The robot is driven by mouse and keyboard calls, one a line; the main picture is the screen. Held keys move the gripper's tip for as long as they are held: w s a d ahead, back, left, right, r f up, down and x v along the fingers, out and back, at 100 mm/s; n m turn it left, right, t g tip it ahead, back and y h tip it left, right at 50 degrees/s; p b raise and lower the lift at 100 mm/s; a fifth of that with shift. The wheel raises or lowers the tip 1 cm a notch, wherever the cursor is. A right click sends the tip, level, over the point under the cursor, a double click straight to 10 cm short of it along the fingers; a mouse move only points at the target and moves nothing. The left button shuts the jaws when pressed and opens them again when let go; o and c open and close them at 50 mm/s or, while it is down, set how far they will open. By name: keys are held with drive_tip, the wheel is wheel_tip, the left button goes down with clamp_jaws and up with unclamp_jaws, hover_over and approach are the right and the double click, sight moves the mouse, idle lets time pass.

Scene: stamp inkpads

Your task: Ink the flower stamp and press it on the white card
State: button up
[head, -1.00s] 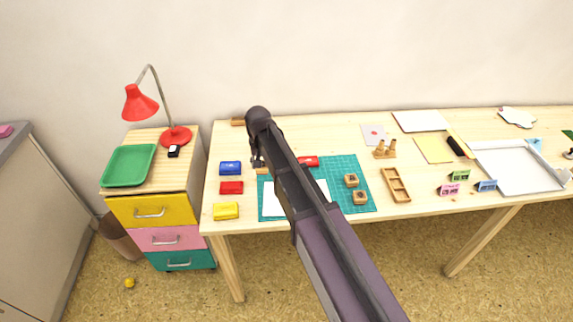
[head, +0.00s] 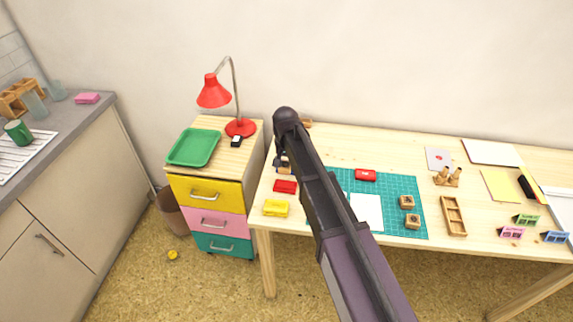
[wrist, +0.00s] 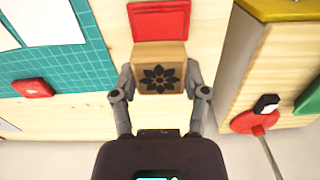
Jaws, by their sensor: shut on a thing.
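My gripper (wrist: 160,95) is shut on a wooden block stamp (wrist: 160,55) with a dark flower on its top face. In the head view the stamp (head: 285,169) is at the table's left end, behind the red inkpad (head: 285,187). The red inkpad also shows just past the stamp in the wrist view (wrist: 175,20). The yellow inkpad (head: 276,208) is nearest the front. The blue inkpad is hidden under or behind the stamp and gripper; contact cannot be told. White paper (head: 367,211) lies on the teal mat (head: 395,190); the wrist view shows two white pieces (wrist: 50,20).
Two other wooden stamps (head: 407,202) and a red item (head: 365,175) are on the mat. A wooden tray (head: 453,216) is to the right. A drawer unit (head: 205,190) with a red lamp (head: 214,92) and green tray (head: 194,147) stands left.

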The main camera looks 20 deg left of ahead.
sight(286, 184)
drive_tip(key=shift+f, duration=0.1)
drive_tip(key=shift+f+b, duration=2.95)
drive_tip(key=shift+f+b, duration=0.5)
drive_tip(key=shift+b, duration=0.05)
idle(0.9)
drive_tip(key=shift+r+p, duration=0.75)
drive_tip(key=shift+p, duration=0.05)
idle(0.5)
drive_tip(key=shift+r+p, duration=2.6)
drive_tip(key=shift+r, duration=0.05)
drive_tip(key=shift+o, duration=1.4)
drive_tip(key=shift+c, duration=1.4)
